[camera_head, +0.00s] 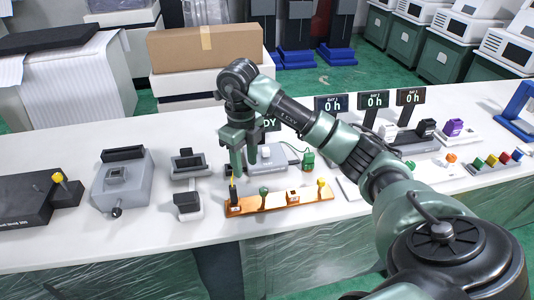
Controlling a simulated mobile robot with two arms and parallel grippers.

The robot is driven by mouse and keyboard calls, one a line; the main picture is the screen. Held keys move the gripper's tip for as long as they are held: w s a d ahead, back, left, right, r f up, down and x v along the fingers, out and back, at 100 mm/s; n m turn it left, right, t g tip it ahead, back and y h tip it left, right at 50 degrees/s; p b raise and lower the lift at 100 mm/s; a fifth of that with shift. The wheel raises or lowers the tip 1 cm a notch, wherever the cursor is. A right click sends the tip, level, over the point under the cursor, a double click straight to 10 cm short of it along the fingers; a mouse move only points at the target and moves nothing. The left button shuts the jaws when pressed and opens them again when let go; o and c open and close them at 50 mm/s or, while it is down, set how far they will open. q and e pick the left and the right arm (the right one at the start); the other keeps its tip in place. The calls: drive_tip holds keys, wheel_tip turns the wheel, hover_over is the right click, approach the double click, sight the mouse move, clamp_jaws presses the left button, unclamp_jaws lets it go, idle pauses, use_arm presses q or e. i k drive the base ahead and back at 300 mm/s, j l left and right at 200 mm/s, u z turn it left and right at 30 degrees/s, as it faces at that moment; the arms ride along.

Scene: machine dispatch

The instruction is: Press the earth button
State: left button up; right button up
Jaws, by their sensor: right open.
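No label reading "earth" can be made out, so I cannot tell which control is the earth button. Small coloured caps, green (478,163), yellow (492,160), red (504,156) and blue (516,154), stand in a row on a grey base at the right of the white table. A separate orange cap (451,157) is left of them. My right gripper (243,168) is open and points down near the table's middle, just behind an orange board (278,203). It is well left of the coloured caps. My left gripper is not in view.
The orange board holds a black-handled piece (233,191), a green knob (264,191) and a yellow knob (321,183). Grey devices (124,180) stand at the left. Display signs (371,101) stand behind. A cardboard box (205,47) is beyond the table.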

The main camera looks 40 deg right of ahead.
sight(266, 151)
drive_tip(key=z, duration=1.25)
